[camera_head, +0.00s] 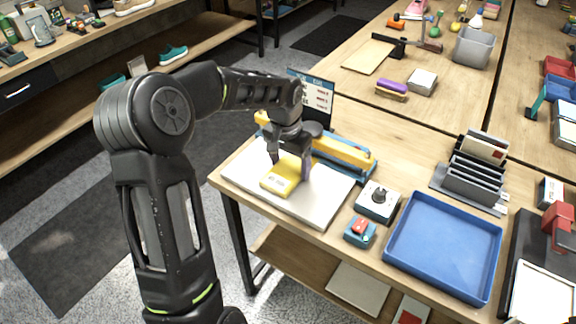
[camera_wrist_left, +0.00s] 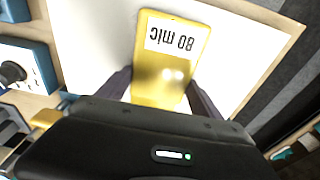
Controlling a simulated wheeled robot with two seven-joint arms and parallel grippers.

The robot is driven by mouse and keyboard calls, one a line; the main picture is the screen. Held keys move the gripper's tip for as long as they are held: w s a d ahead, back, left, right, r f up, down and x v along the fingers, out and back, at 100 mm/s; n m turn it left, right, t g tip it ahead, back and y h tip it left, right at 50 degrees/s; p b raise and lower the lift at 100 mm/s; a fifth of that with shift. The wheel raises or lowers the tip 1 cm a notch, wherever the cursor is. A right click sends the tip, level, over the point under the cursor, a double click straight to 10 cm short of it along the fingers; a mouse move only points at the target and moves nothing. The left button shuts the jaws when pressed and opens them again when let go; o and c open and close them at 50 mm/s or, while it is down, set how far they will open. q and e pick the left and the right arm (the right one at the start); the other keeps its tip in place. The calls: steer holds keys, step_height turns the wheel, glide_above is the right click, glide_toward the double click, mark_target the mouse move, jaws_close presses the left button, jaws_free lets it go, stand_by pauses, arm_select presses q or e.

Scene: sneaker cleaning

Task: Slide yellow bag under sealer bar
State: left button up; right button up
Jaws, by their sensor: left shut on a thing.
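The yellow bag (camera_head: 277,181) lies on the white board in front of the sealer. In the left wrist view the bag (camera_wrist_left: 172,75), with a white "80 mic" label, sits between my fingers. My left gripper (camera_head: 289,166) reaches down from above and is shut on the bag, one finger at each side. The sealer has a yellow bar (camera_head: 346,153) above a blue base (camera_head: 358,173), just behind the bag. The gripper hides part of the sealer. The bag's far end is hidden by the gripper, so I cannot tell whether it touches the sealer. My right gripper is not in view.
The white board (camera_head: 320,202) lies at the table's front left edge. A dial box (camera_head: 378,202), a small red-topped box (camera_head: 360,231) and a blue tray (camera_head: 445,246) stand to its right. A sign (camera_head: 318,97) stands behind the sealer.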

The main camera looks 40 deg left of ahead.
arm_select(q)
steer(key=shift+w+p, duration=0.45)
steer(key=shift+w, duration=1.3)
steer(key=o, duration=1.4)
steer(key=shift+o, duration=0.2)
steer(key=r, duration=0.5)
steer(key=s+r+b, duration=0.1)
steer(key=r, duration=0.1)
steer(key=shift+r, duration=0.35)
